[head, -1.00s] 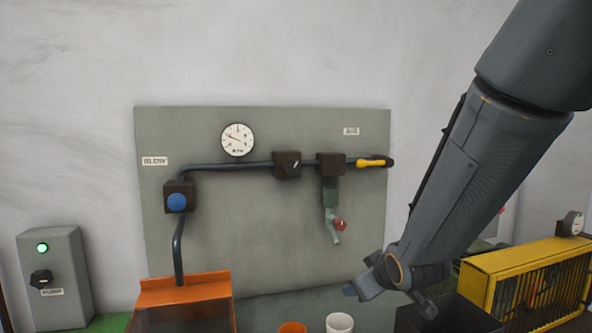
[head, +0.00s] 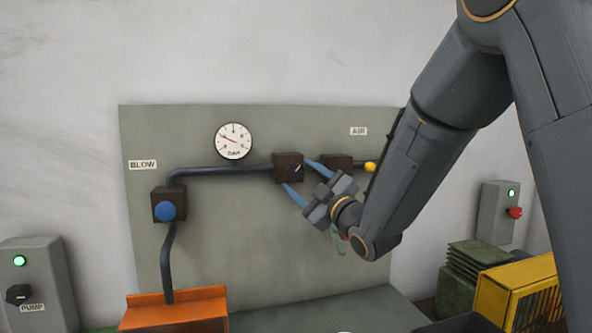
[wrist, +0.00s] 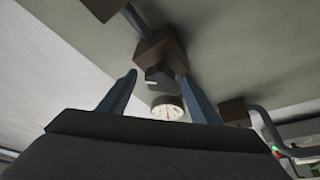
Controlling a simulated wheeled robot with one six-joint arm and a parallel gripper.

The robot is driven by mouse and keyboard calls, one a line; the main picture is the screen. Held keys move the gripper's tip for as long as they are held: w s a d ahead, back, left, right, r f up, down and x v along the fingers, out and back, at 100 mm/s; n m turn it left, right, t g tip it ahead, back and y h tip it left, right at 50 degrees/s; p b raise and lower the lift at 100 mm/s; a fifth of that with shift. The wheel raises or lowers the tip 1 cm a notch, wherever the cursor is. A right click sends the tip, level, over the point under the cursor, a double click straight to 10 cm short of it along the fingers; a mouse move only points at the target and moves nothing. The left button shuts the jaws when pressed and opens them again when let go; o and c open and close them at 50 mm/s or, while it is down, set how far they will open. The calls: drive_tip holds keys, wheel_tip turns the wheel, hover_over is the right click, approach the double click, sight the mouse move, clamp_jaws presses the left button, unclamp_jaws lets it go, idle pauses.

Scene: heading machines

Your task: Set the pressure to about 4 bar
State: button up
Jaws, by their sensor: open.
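The round white pressure gauge (head: 234,141) hangs above the pipe on the grey panel. Its red needle points left and slightly up; the numbers are too small to read surely. A brown block (head: 281,160) on the pipe carries a small dark knob (head: 294,169) with a pale mark. My gripper (head: 297,173) is open, its blue fingers above and below the knob in the head view. In the wrist view the dark knob (wrist: 158,77) lies between the open fingertips of my gripper (wrist: 156,75). I cannot tell whether they touch it.
A second brown block (head: 338,161) with a yellow handle end (head: 370,167) sits just right, partly behind my arm. A block with a blue button (head: 166,211) is at left. An orange tray (head: 176,306) is below; the pump box (head: 38,280) stands far left.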

drive_tip(key=shift+p+x, duration=0.4)
drive_tip(key=shift+x, duration=1.05)
drive_tip(key=shift+c, duration=0.5)
drive_tip(key=c, duration=1)
